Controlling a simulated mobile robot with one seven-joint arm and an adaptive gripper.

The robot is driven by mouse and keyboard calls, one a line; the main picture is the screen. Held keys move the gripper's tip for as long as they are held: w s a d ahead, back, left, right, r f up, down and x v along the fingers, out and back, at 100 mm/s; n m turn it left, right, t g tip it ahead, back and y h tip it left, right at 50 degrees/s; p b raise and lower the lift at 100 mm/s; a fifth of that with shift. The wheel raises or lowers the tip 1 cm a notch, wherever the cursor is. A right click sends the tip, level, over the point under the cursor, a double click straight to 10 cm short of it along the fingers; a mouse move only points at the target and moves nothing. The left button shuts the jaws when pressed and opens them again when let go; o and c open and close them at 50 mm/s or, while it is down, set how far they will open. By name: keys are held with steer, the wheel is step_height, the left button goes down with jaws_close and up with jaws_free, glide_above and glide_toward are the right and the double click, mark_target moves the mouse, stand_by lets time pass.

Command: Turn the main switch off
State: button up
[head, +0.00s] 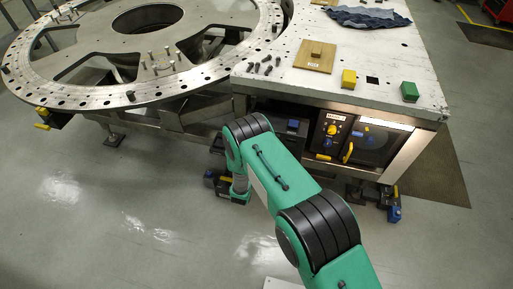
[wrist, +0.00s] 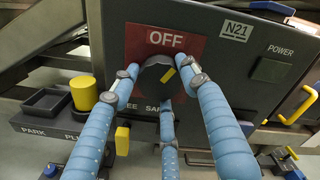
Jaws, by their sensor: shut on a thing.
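The main switch is a round black knob (wrist: 152,74) with a slanted yellow mark on its right part, leaning to the upper right. It sits on a red plate (wrist: 194,47) on a dark panel, with OFF printed above it. Lettering below it is partly covered. My gripper (wrist: 160,80) has three blue fingers shut around the knob, one on the left, one on the right and one below. In the head view my arm hides the gripper and the knob.
A yellow handle (wrist: 301,104) sticks out at the right. The head view shows the large ring plate (head: 60,88) and the white tabletop (head: 290,88) with small blocks. The floor in front is clear.

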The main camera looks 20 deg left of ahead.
steer(key=n, duration=0.5)
steer(key=shift+s+d+f+n, duration=0.1)
steer(key=shift+d+f+n, duration=0.2)
steer(key=shift+n, duration=0.1)
steer(key=o, duration=1.2)
steer(key=shift+r, duration=0.1)
steer(key=shift+c, duration=0.2)
steer(key=shift+a+r, duration=0.1)
steer(key=shift+a, duration=0.05)
steer(key=s, duration=1.2)
steer(key=shift+w+r, duration=0.1)
steer(key=shift+r, duration=0.05)
